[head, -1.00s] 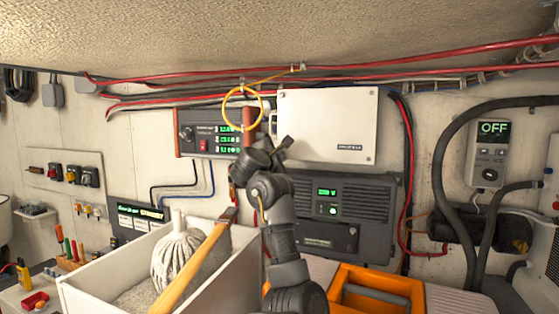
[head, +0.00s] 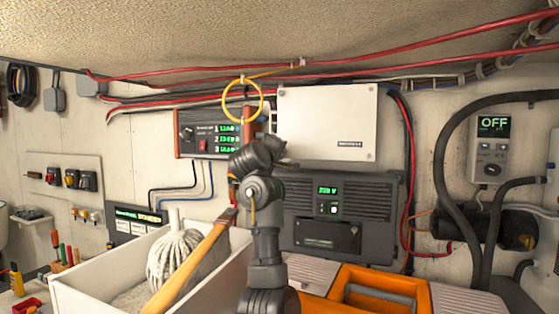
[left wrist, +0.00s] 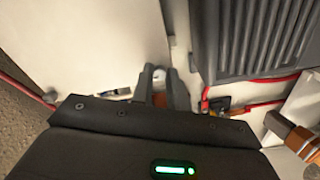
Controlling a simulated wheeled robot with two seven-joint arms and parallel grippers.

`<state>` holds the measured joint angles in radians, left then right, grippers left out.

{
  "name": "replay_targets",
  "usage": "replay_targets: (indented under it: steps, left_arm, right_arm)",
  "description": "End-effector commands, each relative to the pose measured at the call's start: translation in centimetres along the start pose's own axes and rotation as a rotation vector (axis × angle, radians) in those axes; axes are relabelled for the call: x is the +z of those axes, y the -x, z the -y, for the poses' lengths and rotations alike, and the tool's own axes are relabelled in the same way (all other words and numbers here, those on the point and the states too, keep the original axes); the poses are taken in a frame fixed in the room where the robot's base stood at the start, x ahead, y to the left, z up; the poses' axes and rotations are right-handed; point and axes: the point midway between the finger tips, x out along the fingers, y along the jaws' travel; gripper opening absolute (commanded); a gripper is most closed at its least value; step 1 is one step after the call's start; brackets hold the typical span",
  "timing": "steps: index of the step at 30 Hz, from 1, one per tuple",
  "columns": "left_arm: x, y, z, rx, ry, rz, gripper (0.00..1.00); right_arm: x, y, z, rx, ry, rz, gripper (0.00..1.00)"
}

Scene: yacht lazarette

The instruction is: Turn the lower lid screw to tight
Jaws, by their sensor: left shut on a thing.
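The white box (head: 327,125) with the flat lid is on the wall, above the dark ribbed unit. My left arm rises in front of its lower left edge in the head view and hides the lower lid screw and my fingertips there. In the left wrist view my left gripper (left wrist: 160,76) is at the edge of the white lid (left wrist: 90,45). Its two dark fingers are shut on a small pale piece between the tips, which looks like the lower lid screw. Its slot and turn cannot be made out. My right gripper is in neither view.
A yellow ring (head: 243,101) hangs just left of the box, before a panel with green digits (head: 222,130). The dark ribbed unit (head: 340,215) is below the box. A white bin (head: 95,285) with a mop head and an orange crate (head: 380,285) stand in front.

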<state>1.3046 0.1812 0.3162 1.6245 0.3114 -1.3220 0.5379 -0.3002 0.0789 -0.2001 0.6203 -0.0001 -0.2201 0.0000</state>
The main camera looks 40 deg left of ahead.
Motion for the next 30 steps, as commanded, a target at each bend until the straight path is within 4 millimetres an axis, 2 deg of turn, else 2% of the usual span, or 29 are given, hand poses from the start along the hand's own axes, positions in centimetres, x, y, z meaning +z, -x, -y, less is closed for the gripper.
replay_targets:
  steps: [12,30]
  left_arm:
    - [0.0,0.0,0.2,-0.001,-0.258,0.0,0.0]
    - [0.0,0.0,0.1,0.0,-0.33,0.0,0.0]
  right_arm:
    - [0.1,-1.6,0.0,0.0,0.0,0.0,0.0]
    - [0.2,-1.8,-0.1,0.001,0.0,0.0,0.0]
